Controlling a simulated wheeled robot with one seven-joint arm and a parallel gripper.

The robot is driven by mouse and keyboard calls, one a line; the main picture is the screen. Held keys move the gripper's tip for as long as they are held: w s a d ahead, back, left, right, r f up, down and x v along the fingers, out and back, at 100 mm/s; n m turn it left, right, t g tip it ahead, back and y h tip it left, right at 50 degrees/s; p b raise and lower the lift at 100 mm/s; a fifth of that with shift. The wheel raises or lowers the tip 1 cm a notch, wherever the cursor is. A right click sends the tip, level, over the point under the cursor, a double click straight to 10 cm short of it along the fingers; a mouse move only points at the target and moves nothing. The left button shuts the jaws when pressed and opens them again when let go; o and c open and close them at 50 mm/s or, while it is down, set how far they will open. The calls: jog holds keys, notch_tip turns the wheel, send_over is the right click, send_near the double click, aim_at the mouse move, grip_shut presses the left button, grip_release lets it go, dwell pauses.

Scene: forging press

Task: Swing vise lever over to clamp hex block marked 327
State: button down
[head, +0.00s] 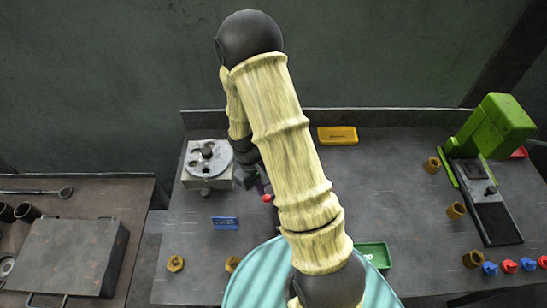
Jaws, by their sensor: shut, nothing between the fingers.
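My gripper (247,181) hangs at the end of my arm, just right of the grey block with the round disc. It is small and partly hidden by my arm, and it is shut with nothing seen in it. The vise body cannot be made out and may be behind my arm. Brass hex blocks lie at the front left (176,263), beside my arm (232,264), and at the right (456,210). No 327 marking is readable.
A grey block with a holed disc (207,158) stands at the bench's left. A blue plate (225,223), yellow tray (338,135) and green tray (372,254) lie around my arm. A green press (490,128) and red and blue knobs (509,266) are right. The bench (380,185) is clear right of my arm.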

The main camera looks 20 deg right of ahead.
jog(key=shift+s+n, duration=0.4)
jog(key=shift+s, duration=0.25)
jog(key=shift+f, duration=0.1)
jog(key=w, duration=0.1)
jog(key=w+a+r, duration=0.1)
jog(key=w, duration=0.1)
jog(key=w+r, duration=0.1)
jog(key=shift+w+a+p, duration=0.35)
jog(key=shift+w, duration=0.05)
jog(key=b+v, duration=0.1)
jog(key=v, duration=0.7)
jog(key=shift+r, duration=0.45)
jog(key=shift+s, duration=0.1)
